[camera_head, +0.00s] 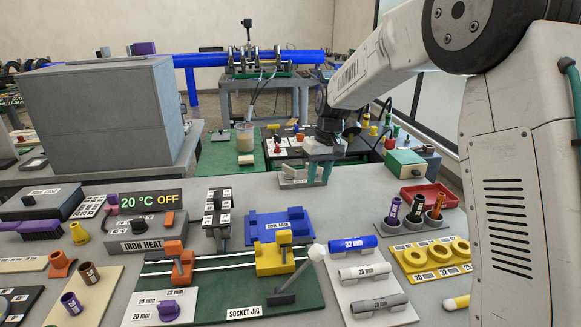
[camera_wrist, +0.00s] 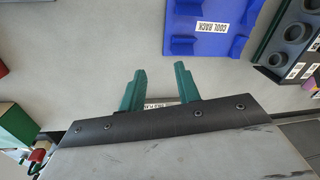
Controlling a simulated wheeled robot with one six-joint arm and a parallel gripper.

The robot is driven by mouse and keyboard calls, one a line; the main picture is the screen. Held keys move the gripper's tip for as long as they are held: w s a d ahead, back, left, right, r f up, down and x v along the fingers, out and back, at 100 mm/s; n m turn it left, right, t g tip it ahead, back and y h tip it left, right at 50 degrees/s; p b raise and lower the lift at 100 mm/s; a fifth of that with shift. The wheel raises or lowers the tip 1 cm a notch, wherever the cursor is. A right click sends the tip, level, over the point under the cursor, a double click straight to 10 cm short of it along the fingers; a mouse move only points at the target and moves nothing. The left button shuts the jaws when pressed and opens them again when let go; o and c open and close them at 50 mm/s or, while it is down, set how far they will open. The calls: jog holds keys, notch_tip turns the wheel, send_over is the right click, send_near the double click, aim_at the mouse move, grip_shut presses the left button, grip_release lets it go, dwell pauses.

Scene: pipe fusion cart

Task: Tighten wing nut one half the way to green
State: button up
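I cannot make out a wing nut or a green mark for it in either view. My gripper (camera_head: 319,176) is over the grey bench, at its far side, just right of a small grey labelled block (camera_head: 292,178). In the wrist view my gripper (camera_wrist: 158,78) shows two green fingers, apart, with only bare bench between their tips. A white label (camera_wrist: 155,104) shows between the finger bases, partly hidden by the gripper body. At the back, a pipe fusion machine (camera_head: 262,62) clamps a blue pipe (camera_head: 205,61); its small parts are too far away to tell.
A blue cool rack (camera_head: 279,227) stands in front of my gripper; the rack also shows in the wrist view (camera_wrist: 208,46). A green socket jig (camera_head: 237,298) lies nearer. A red tray (camera_head: 428,195) and pipe holders are at right. Bare bench lies around my gripper.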

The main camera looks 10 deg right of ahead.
jog(key=w+a+f+n+t, duration=0.1)
jog(key=w+f, duration=0.1)
jog(key=w, duration=0.5)
jog(key=w+a+f+n+t, duration=0.1)
jog(key=w+a+f, duration=0.1)
jog(key=w, duration=0.4)
jog(key=n+t+y, duration=0.1)
jog(key=t, duration=0.1)
send_near(290, 167)
jog(key=shift+w+a+f, duration=0.3)
jog(key=shift+w+f, duration=0.2)
jog(key=shift+f, duration=0.15)
jog(key=shift+w+f+n, duration=0.15)
jog(key=shift+f+n, duration=0.15)
jog(key=shift+f, duration=0.05)
jog(key=shift+g, duration=0.3)
jog(key=x, duration=0.7)
jog(key=shift+c, duration=0.3)
grip_shut()
